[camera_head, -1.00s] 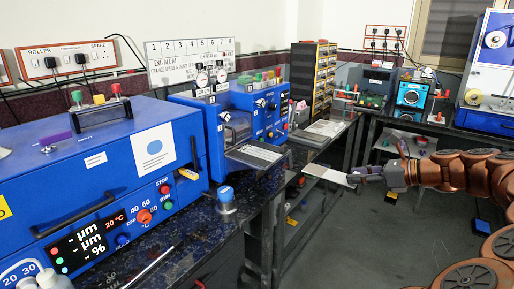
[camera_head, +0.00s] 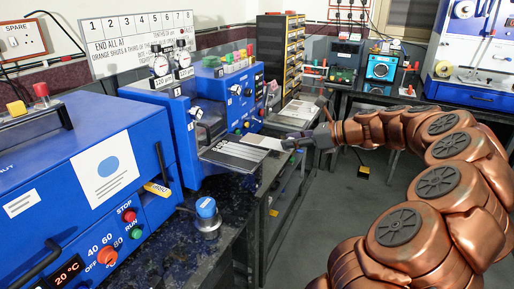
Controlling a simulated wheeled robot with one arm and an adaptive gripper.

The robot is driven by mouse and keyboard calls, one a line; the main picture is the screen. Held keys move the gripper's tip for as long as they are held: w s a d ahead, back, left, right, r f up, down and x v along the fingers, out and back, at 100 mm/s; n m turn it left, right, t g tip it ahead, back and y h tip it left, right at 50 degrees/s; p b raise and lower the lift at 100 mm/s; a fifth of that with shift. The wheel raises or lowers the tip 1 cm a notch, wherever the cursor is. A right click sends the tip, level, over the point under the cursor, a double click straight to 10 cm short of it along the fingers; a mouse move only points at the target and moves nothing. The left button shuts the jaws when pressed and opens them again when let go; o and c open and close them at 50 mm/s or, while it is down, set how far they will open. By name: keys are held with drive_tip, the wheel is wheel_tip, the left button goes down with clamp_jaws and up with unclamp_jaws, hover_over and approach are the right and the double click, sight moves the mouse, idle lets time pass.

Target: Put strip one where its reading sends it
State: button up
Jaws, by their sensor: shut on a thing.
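My gripper (camera_head: 292,143) is shut on the right end of a pale, flat strip (camera_head: 261,142). It holds the strip out to the left, near the edge of the dark bench. The strip's left end overlaps, in the picture, the dark striped plate (camera_head: 232,154) in front of the blue machine (camera_head: 203,108). I cannot tell whether they touch. No number or reading on the strip can be made out. The two round dial gauges (camera_head: 160,65) on the machine are too small to read.
A blue-capped jar (camera_head: 207,215) stands near the bench edge. The large blue box (camera_head: 85,160) with red and green buttons fills the left. A grey board (camera_head: 300,110) lies on the bench beyond my gripper. A yellow-drawered cabinet (camera_head: 280,60) stands behind.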

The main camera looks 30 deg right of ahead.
hover_over(261, 156)
drive_tip(key=shift+f, duration=2.2)
drive_tip(key=o, duration=1)
